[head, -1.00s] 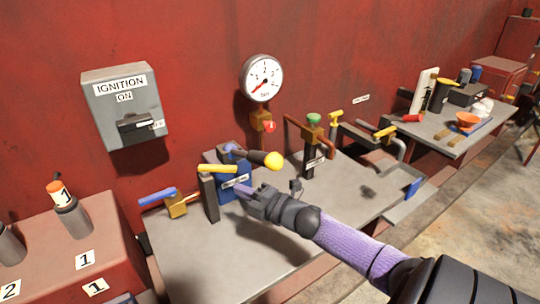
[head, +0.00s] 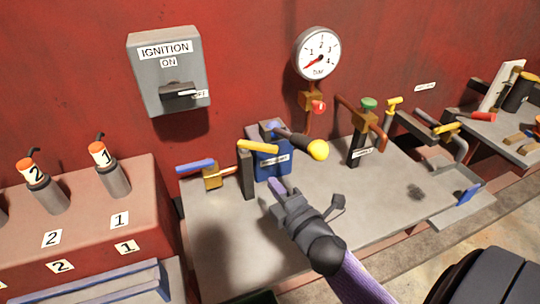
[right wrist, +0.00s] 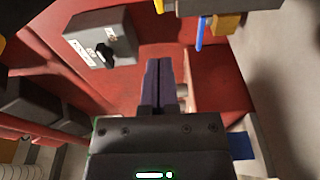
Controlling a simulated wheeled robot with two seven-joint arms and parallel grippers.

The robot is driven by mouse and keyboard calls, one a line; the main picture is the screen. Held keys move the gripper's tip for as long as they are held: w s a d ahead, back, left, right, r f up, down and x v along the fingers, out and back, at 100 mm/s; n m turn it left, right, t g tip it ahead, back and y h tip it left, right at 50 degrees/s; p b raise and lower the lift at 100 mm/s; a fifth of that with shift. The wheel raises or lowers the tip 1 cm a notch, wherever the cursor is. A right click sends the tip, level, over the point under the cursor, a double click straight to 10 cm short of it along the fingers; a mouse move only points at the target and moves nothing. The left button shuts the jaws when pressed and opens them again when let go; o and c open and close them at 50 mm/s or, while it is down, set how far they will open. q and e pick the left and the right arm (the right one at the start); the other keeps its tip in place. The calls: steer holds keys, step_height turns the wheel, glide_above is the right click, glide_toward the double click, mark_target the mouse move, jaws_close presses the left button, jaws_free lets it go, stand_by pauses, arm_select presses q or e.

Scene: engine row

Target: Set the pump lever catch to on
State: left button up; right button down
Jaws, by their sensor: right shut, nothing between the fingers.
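The blue pump (head: 272,165) stands on the grey bench. Its dark lever (head: 294,142) ends in a yellow ball (head: 318,150) and points right. Left of the pump, a dark post (head: 246,178) carries a yellow bar (head: 258,146), which looks like the catch. The bar lies roughly level, its right end close to the lever's base; I cannot tell whether they touch. My right gripper (head: 277,186) is shut and empty, just in front of and below the pump, apart from the bar. In the right wrist view its closed fingers (right wrist: 163,84) show. My left gripper is not in view.
A blue-handled brass valve (head: 211,176) is left of the post. The ignition box (head: 168,72) and gauge (head: 318,53) are on the red wall. A green-knobbed valve (head: 368,104) stands right of the pump. The bench front (head: 225,250) is clear.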

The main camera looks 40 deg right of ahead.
mark_target(271, 152)
steer(key=w+d, duration=0.1)
steer(key=w, duration=0.4)
steer(key=w+d+b, duration=0.1)
steer(key=w, duration=0.1)
steer(key=shift+w+d+f, duration=0.1)
steer(key=shift+w+d, duration=0.1)
steer(key=shift+d, duration=0.1)
steer(key=shift+w+d, duration=0.45)
steer(key=shift+d, duration=0.05)
steer(key=shift+w+d+n+y, duration=0.1)
steer(key=shift+d+n+y, duration=0.5)
steer(key=shift+y, duration=0.4)
steer(key=shift+w+d+y, duration=0.25)
steer(key=shift+d+y, duration=0.05)
steer(key=shift+d, duration=0.15)
